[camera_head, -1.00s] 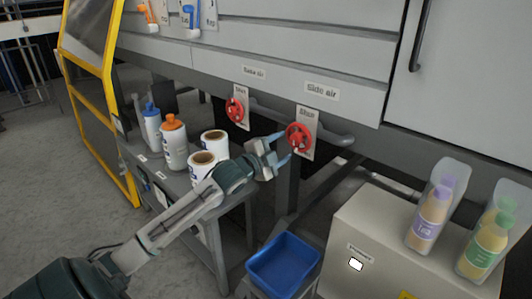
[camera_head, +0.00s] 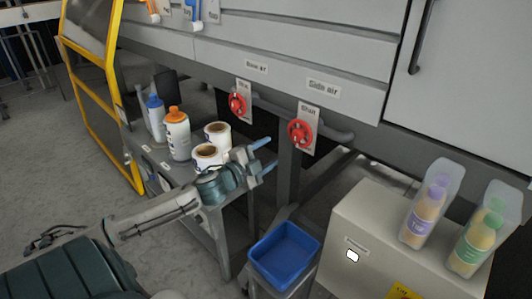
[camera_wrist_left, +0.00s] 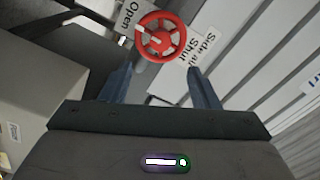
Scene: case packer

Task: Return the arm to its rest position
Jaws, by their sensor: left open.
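My left gripper (camera_head: 266,159) is open and empty, in front of the table with the bottles. Its two blue-grey fingers stand apart in the left wrist view (camera_wrist_left: 160,88). The red side air valve wheel (camera_head: 300,133) is up and to the right of the fingers in the head view, apart from them. In the left wrist view the wheel (camera_wrist_left: 160,37) shows beyond and between the fingertips, with "Open" and "Shut" lettering beside it. A second red wheel (camera_head: 237,104), under the other air label, is further left. My right gripper is not in view.
A small table (camera_head: 205,215) holds two bottles (camera_head: 177,134) and white rolls (camera_head: 207,157) close to my left wrist. A blue bin (camera_head: 285,254) stands below the gripper. A beige cabinet (camera_head: 345,225) with bottles in clear sleeves (camera_head: 430,205) is at right.

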